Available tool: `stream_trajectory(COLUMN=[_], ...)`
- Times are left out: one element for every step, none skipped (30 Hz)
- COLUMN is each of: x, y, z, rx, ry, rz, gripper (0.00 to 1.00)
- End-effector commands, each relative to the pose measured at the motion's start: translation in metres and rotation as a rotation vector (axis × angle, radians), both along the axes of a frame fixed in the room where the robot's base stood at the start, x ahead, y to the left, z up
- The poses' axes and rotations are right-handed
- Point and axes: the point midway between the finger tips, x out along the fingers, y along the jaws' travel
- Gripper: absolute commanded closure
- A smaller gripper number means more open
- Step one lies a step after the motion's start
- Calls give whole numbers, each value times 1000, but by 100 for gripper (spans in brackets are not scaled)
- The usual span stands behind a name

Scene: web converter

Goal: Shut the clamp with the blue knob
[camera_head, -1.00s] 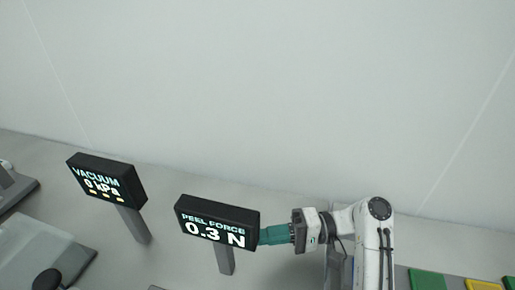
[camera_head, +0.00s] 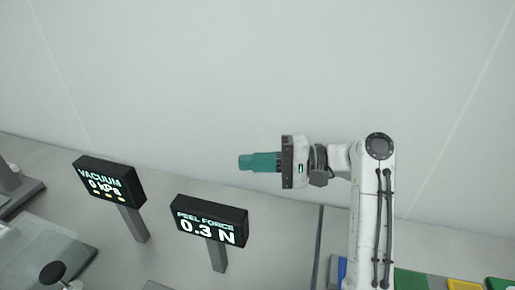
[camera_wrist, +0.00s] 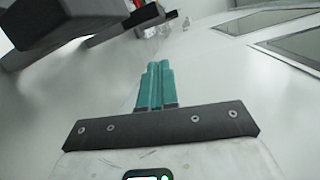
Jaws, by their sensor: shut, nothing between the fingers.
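My gripper (camera_head: 243,162) has teal fingers that are shut with nothing between them. In the head view it is raised in front of the pale wall, pointing left, above the peel force display in the picture. In the wrist view the shut fingers (camera_wrist: 157,70) point up the picture over a pale surface. I cannot make out a clamp with a blue knob in either view. A small metallic part with a bit of red (camera_wrist: 146,12) shows at the top of the wrist view, too cut off to identify.
The peel force display (camera_head: 209,219) reads 0.3 N; the vacuum display (camera_head: 108,182) stands left of it. A dark round knob (camera_head: 52,273) is at lower left. Green (camera_head: 411,279) and yellow (camera_head: 464,285) pieces lie at lower right. A dark block (camera_wrist: 60,22) fills the wrist view's upper left.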

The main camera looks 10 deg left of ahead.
Motion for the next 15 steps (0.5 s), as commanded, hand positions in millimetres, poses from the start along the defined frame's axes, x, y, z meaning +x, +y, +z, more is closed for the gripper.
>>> stream_trajectory(x=[2, 3, 5, 5, 6, 7, 7, 8, 8, 9, 9, 9, 9, 9, 9], y=[2, 3, 4, 5, 5, 6, 6, 7, 7, 7, 7, 7, 7, 7, 7], z=[9, 12, 16, 19, 22, 24, 26, 28, 29, 30, 30, 31, 31, 31, 31], rx=[1, 1, 2, 2, 2, 3, 3, 3, 3, 3, 3, 3, 4, 4, 4], ry=[2, 3, 5, 8, 10, 12, 13, 14, 15, 16, 17, 17, 17, 18, 18], rz=[-5, -9, -13, -16, -19, -21, -23, -24, -25, -27, -28, -28, -28, -28, -28], gripper=[100, 100, 100, 100, 100, 100, 100, 100, 100, 100, 100, 100, 100, 100, 100])
